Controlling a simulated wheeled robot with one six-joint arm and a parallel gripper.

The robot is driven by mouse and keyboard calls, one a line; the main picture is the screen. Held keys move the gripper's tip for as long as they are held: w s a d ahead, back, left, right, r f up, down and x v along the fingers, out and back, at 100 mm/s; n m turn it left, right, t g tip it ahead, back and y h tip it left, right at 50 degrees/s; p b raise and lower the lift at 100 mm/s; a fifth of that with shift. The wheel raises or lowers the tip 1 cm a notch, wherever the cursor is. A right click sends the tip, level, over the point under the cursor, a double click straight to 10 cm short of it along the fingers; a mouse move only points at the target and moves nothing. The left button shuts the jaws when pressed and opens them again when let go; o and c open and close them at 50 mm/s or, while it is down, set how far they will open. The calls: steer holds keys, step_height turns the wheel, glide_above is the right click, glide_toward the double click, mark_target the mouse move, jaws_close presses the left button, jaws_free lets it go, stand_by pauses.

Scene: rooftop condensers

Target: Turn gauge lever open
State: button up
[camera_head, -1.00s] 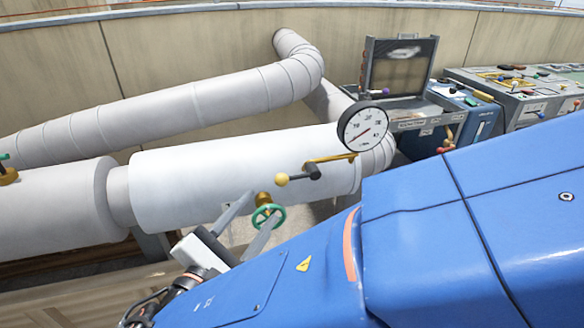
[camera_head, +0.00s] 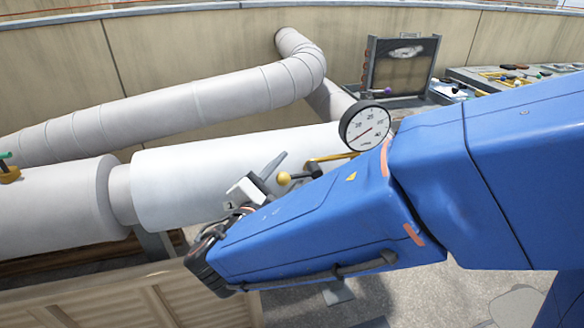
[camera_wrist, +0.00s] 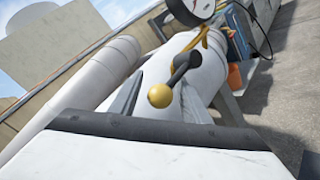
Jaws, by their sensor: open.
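The gauge lever, a dark arm with a yellow ball knob (camera_head: 284,178), sits at the brass fitting (camera_head: 330,158) below the round white gauge (camera_head: 366,127). In the wrist view the ball (camera_wrist: 160,96) shows in front of the gripper, between the two grey fingers, with the dark arm running up and right from it. My gripper (camera_head: 274,168) is open and close to the ball at its left in the head view. One finger and part of the lever are hidden by my arm there. Contact between finger and ball cannot be told.
Thick white insulated pipes (camera_head: 70,207) run behind the lever. A tan wall (camera_head: 210,55) stands at the back. A dark framed panel (camera_head: 402,65) and equipment boxes with small levers (camera_head: 525,77) stand at the right. Bare grey floor (camera_head: 410,296) lies below my arm.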

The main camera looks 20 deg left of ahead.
steer(key=shift+w+d, duration=0.15)
steer(key=shift+w, duration=0.55)
jaws_close()
steer(key=shift+r, duration=0.15)
steer(key=w+d+r+m+g+y, duration=0.2)
steer(key=d+r+m+g+y, duration=0.2)
steer(key=m+g+y, duration=0.3)
steer(key=shift+w+r+m+g+y, duration=0.3)
steer(key=shift+r+m+g+y, duration=0.1)
steer(key=shift+m+g, duration=0.85)
steer(key=shift+d+f+m, duration=0.15)
steer(key=shift+d+m, duration=0.05)
steer(key=shift+m, duration=0.05)
